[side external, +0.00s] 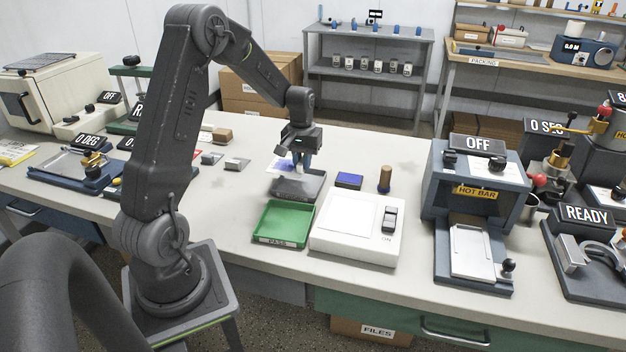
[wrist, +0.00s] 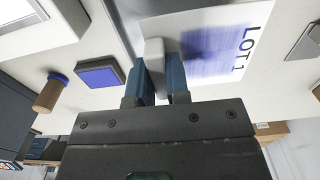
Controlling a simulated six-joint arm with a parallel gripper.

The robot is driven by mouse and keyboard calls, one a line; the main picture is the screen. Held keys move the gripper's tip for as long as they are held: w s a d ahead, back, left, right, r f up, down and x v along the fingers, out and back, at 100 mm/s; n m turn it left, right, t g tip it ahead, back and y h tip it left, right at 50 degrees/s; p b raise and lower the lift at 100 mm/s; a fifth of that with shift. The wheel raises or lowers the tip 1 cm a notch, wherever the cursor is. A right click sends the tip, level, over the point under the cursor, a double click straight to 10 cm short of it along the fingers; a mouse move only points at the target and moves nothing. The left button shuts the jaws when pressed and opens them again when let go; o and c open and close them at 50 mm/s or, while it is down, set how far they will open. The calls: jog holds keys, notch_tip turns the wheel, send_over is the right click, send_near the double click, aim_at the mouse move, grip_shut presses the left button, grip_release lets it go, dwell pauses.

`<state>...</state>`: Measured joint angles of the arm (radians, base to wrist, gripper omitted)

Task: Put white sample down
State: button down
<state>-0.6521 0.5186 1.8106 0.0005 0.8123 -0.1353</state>
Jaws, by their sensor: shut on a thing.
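My gripper (side external: 301,160) is shut on a small white grip piece (wrist: 154,60) of the white sample, seen between its blue fingers in the wrist view. The white sample sheet (wrist: 252,30) bears the print LOT 1 and a streaky blue patch (wrist: 210,58). My gripper is just above and behind that block. I cannot tell whether the sheet touches the bench.
A green PASS tray (side external: 284,224) and a white switch box (side external: 357,228) stand in front. A blue pad (side external: 349,180) and a wooden-handled stamp (side external: 385,179) are to the right. The HOT BAR press (side external: 476,200) stands farther right. Small grey blocks (side external: 236,164) lie to the left.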

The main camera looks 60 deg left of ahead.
aim_at(314, 187)
jog(key=w+f, duration=0.1)
jog(key=w+d, duration=0.1)
jog(key=shift+w+d+f, duration=0.3)
jog(key=shift+f, duration=0.1)
notch_tip(314, 187, down, 4)
jog(key=shift+f, duration=0.1)
jog(key=c, duration=1.1)
grip_release()
